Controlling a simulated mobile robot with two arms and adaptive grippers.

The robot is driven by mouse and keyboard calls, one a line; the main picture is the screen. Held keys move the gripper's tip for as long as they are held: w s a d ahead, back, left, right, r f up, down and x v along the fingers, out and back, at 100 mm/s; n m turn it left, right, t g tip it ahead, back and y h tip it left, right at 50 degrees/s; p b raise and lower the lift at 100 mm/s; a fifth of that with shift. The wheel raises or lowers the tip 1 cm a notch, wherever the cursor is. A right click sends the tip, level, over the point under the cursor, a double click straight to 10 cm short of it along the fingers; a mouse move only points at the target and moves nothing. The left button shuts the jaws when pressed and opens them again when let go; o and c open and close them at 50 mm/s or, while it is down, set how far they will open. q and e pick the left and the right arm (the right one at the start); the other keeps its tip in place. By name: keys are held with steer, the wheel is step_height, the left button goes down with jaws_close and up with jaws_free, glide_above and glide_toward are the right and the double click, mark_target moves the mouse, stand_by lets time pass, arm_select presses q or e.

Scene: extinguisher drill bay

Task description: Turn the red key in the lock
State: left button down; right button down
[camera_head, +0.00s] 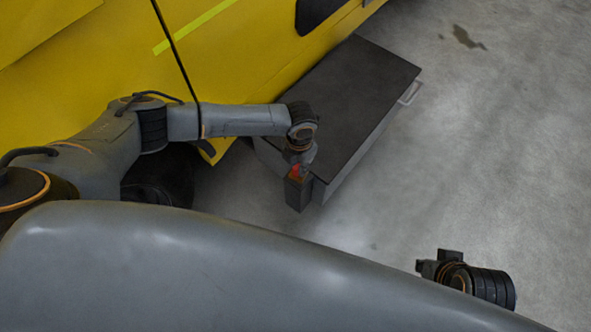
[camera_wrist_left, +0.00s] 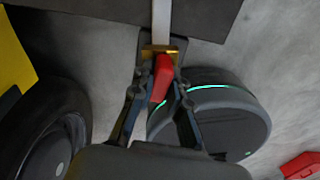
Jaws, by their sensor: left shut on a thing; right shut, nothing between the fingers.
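The red key (camera_wrist_left: 162,79) sits at the brass-coloured lock (camera_wrist_left: 160,49) in the left wrist view. My left gripper (camera_head: 299,160) is shut on the key, with a finger on either side of it. The red of the key also shows in the head view (camera_head: 296,171), just under the gripper and above a dark block at the corner of the dark-topped box. The key's tip is hidden. My right gripper (camera_head: 430,268) is shut and empty at the lower right of the head view, apart from the box, and only partly clear to see.
The long dark-topped box (camera_head: 345,85) lies beside the yellow vehicle (camera_head: 90,70). A black wheel (camera_wrist_left: 50,135) stands at the left of the wrist view. A red object (camera_wrist_left: 300,166) shows at its lower right corner. The concrete floor (camera_head: 480,140) at right is clear.

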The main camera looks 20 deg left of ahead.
arm_select(q)
steer(key=shift+m, duration=0.6)
steer(key=c, duration=1.2)
jaws_free()
steer(key=shift+r, duration=0.1)
step_height(320, 180, up, 12)
steer(key=shift+f, duration=0.1)
